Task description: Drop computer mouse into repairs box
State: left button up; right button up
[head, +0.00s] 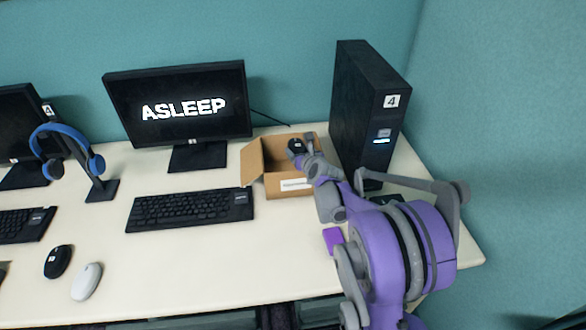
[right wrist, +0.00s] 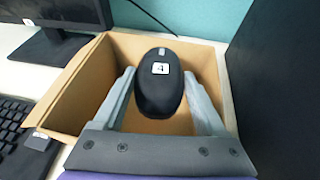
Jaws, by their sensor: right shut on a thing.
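My right gripper (head: 303,148) is shut on a black computer mouse (right wrist: 159,85) with a white "4" label. It holds the mouse above the open cardboard repairs box (head: 285,190), which has a white label on its front. In the right wrist view the mouse sits between the two grey fingers, with the box floor (right wrist: 180,126) behind it. The mouse also shows small at the gripper tip in the head view (head: 295,147). My left gripper is not in view.
A black computer tower (head: 362,105) stands close to the right of the box. A monitor (head: 180,105) and a keyboard (head: 190,209) are to the left. A black mouse (head: 58,261), a white mouse (head: 87,281) and a blue headset (head: 62,135) on a stand are farther left.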

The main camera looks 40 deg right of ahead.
jog(key=o, duration=1.3)
jog(key=shift+o, duration=0.2)
jog(key=v, duration=1.1)
jog(key=shift+p, duration=0.45)
jog(key=s+a+r+n+g+y+p, duration=0.1)
jog(key=s+a+n+g+y+p, duration=0.2)
jog(key=a+n, duration=0.65)
jog(key=s+a+r+n+y+p, duration=0.2)
jog(key=s+a+n, duration=0.3)
jog(key=a+n, duration=0.45)
jog(key=s+a+n+g+p, duration=0.2)
jog(key=s+a+n, duration=0.1)
jog(key=s+n, duration=0.4)
jog(key=s+a+n+g+p, duration=0.2)
jog(key=s+n, duration=0.5)
jog(key=n, duration=0.7)
jog(key=shift+a+f+p, duration=0.3)
jog(key=shift+a+p, duration=0.25)
jog(key=shift+a, duration=0.65)
